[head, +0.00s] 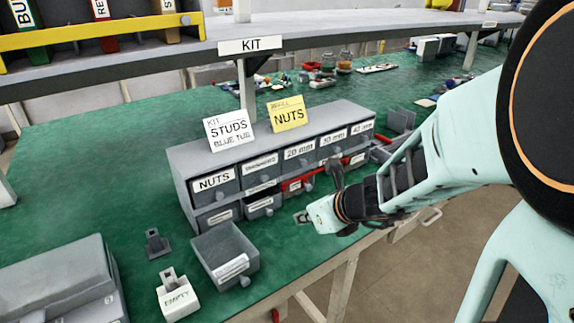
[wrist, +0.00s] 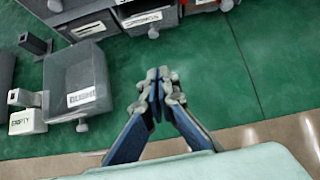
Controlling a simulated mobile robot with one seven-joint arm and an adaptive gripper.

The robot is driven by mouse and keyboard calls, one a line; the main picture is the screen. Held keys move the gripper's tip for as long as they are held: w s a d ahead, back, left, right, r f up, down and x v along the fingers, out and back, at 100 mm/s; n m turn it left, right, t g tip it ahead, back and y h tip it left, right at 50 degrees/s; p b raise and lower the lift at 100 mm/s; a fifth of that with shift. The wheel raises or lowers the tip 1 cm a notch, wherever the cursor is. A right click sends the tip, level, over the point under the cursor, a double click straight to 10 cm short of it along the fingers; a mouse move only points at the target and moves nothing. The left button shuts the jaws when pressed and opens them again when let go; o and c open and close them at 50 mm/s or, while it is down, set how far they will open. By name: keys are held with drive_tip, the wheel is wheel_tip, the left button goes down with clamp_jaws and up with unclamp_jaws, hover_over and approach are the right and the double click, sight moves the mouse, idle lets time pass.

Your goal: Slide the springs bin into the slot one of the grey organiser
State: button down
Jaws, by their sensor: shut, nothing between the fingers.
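The grey organiser (head: 185,165) stands on the green bench with two rows of labelled bins. A bin with a label that seems to read SPRINGS (wrist: 143,17) sits in its lower row in the wrist view. In the head view this appears to be the bin (head: 260,204) sticking out a little. A loose open grey bin (head: 222,252) stands on the bench in front; its label is hard to read, and it also shows in the wrist view (wrist: 78,72). My gripper (wrist: 157,74) is shut and empty over the bench, right of the loose bin and apart from it.
A white block marked EMPTY (head: 177,297) and a small dark stand (head: 156,244) are left of the loose bin. A grey case (head: 62,282) is at front left. STUDS (head: 230,130) and NUTS (head: 288,113) cards stand on the organiser. A shelf (head: 150,60) hangs above.

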sight(267, 206)
drive_tip(key=b+x, duration=0.1)
drive_tip(key=x, duration=0.2)
drive_tip(key=b+x, duration=0.2)
drive_tip(key=x, duration=0.1)
drive_tip(key=b+x, duration=0.1)
drive_tip(key=x, duration=0.3)
drive_tip(key=shift+s+d+f, duration=0.1)
drive_tip(key=shift+s+f, duration=0.15)
drive_tip(key=shift+s, duration=0.05)
drive_tip(key=shift+w+a+r, duration=0.1)
drive_tip(key=shift+w+a, duration=0.65)
drive_tip(key=shift+w, duration=0.35)
drive_tip(key=shift+w+a, duration=0.45)
drive_tip(key=shift+w, duration=0.3)
drive_tip(key=shift+w+a+p, duration=0.35)
drive_tip(key=shift+w+a, duration=0.25)
drive_tip(key=shift+w, duration=0.25)
drive_tip(key=shift+w+a+p, duration=0.3)
drive_tip(key=shift+w+a, duration=0.25)
drive_tip(key=shift+w, duration=0.3)
drive_tip(key=shift+r, duration=0.1)
